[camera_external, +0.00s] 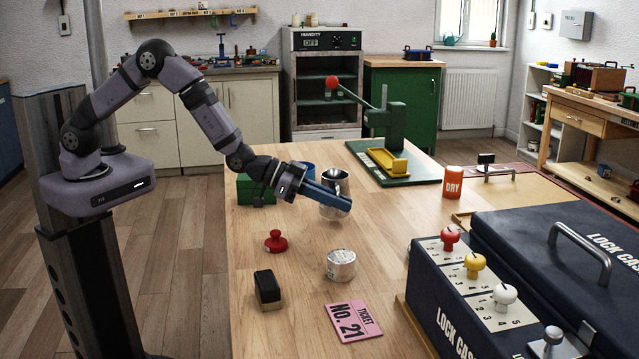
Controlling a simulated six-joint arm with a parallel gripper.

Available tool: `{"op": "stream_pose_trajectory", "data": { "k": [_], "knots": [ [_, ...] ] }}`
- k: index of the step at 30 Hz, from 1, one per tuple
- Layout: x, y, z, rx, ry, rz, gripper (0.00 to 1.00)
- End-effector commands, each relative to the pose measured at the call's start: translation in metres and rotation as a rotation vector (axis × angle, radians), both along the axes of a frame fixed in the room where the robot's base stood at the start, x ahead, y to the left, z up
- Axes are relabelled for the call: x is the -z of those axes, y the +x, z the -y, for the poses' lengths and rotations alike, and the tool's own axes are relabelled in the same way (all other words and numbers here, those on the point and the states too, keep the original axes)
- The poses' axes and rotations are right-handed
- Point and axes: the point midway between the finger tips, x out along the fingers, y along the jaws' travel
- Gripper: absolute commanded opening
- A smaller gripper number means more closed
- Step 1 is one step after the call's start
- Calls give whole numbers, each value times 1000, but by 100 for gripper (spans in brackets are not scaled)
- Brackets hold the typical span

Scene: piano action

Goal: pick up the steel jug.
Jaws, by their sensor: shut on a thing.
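The steel jug (331,212) is a shiny metal vessel near the far left part of the wooden table. The gripper is shut on the jug. The fingers hide part of the jug's front. The jug looks upright, and I cannot tell whether its base touches the table.
A green box (250,190) stands left of the jug. A green press with a yellow tray (398,162) is behind. A dark lock case (560,245) fills the right.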

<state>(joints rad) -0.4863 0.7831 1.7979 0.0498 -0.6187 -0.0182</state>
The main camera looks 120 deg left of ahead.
Motion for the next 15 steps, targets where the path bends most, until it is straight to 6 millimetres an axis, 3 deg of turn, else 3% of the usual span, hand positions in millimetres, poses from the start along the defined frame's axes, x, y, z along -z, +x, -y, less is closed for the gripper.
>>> {"op": "stream_pose_trajectory", "data": {
  "k": [15],
  "knots": [
    [-46,1,0,0,3,4,0]
  ]
}}
